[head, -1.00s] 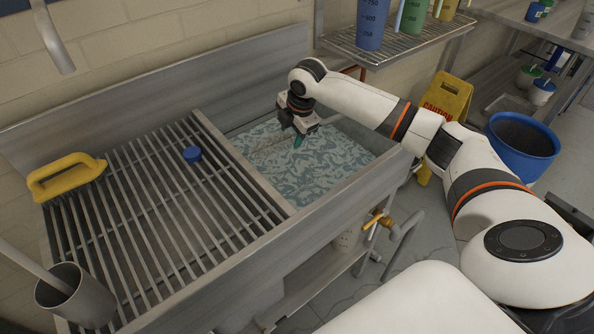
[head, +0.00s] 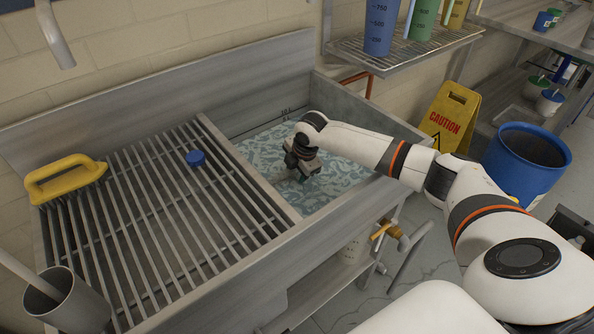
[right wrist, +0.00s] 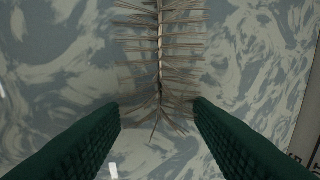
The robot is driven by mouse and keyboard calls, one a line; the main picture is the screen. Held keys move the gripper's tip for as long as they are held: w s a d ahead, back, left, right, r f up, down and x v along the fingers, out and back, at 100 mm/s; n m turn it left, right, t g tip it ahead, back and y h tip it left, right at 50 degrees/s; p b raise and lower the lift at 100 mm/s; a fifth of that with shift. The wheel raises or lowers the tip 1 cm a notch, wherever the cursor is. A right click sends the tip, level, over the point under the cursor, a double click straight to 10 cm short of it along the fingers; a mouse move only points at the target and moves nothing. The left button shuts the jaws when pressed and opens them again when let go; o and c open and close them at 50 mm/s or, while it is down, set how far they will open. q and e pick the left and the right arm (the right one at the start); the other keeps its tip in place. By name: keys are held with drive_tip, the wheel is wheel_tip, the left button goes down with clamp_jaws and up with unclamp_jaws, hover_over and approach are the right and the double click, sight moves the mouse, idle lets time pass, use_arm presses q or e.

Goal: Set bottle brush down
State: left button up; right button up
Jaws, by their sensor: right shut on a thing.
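The bottle brush (right wrist: 160,50), with a twisted wire core and pale brown bristles, shows in the right wrist view. It runs from the top edge down to between my fingertips, against the swirled blue-grey water. My right gripper (head: 302,172) is down inside the metal sink (head: 345,212), low over the patterned water (head: 262,150). In the right wrist view its dark green fingers (right wrist: 160,110) stand on either side of the brush's near end. It is shut on the brush, though the gripped part is hard to see. The brush cannot be made out in the head view. My left gripper is out of view.
A slatted drainboard (head: 150,215) adjoins the sink on the left. A wire shelf (head: 420,50) with measuring jugs is at upper right. A caution sign (head: 448,118) and blue bin (head: 525,160) stand right.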

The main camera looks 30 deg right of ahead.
drive_tip(key=o, duration=1)
drive_tip(key=shift+c, duration=0.2)
drive_tip(key=p+v, duration=0.1)
drive_tip(key=v, duration=1.1)
drive_tip(key=shift+r, duration=0.1)
